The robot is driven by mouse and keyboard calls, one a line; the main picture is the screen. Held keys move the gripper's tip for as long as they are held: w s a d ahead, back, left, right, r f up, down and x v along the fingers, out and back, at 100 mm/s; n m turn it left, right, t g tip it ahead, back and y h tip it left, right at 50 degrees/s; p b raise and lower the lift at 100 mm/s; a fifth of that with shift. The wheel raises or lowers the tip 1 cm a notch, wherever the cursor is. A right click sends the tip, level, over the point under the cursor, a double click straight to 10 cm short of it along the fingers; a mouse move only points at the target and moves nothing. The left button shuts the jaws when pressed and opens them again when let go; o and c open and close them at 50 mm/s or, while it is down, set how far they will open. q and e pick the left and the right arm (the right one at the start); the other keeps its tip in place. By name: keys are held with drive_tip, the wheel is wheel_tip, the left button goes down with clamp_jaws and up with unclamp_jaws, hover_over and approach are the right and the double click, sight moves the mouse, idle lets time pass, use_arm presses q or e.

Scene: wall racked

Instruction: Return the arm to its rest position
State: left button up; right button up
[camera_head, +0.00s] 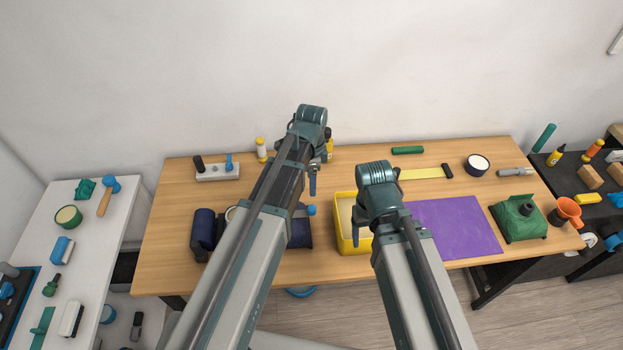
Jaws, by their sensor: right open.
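My two arms reach up from the bottom of the head view, in front of the wooden table (460,150). My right arm bends at a teal joint over the yellow bin (345,246). My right gripper (357,232) hangs below that joint at the bin, open, with nothing seen in it; the arm hides part of it. My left arm rises to a teal joint above the table's back edge. My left gripper (312,182) shows only as a small dark part beside the arm, and its jaws cannot be made out.
A purple mat (455,226) and a green bag-like object (518,220) lie on the right. A white holder (218,172) and yellow bottle (262,150) stand back left. A white side table (95,240) is at left, a dark one (575,170) at right.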

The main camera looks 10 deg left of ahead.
drive_tip(key=shift+f, duration=0.1)
use_arm(q)
drive_tip(key=s+d+f+n+b, duration=0.2)
drive_tip(key=s+f+n+b, duration=0.3)
drive_tip(key=s, duration=0.3)
drive_tip(key=s+d+f+n+y+b, duration=0.1)
drive_tip(key=s+d+f+n+b, duration=0.2)
drive_tip(key=s+f+n+b, duration=0.3)
drive_tip(key=shift+s+d+f+b, duration=0.3)
drive_tip(key=shift+s+f+b, duration=0.3)
drive_tip(key=shift+s, duration=0.3)
use_arm(e)
wheel_tip(320, 180, down, 12)
use_arm(q)
drive_tip(key=shift+a, duration=0.1)
use_arm(e)
drive_tip(key=shift+a, duration=0.1)
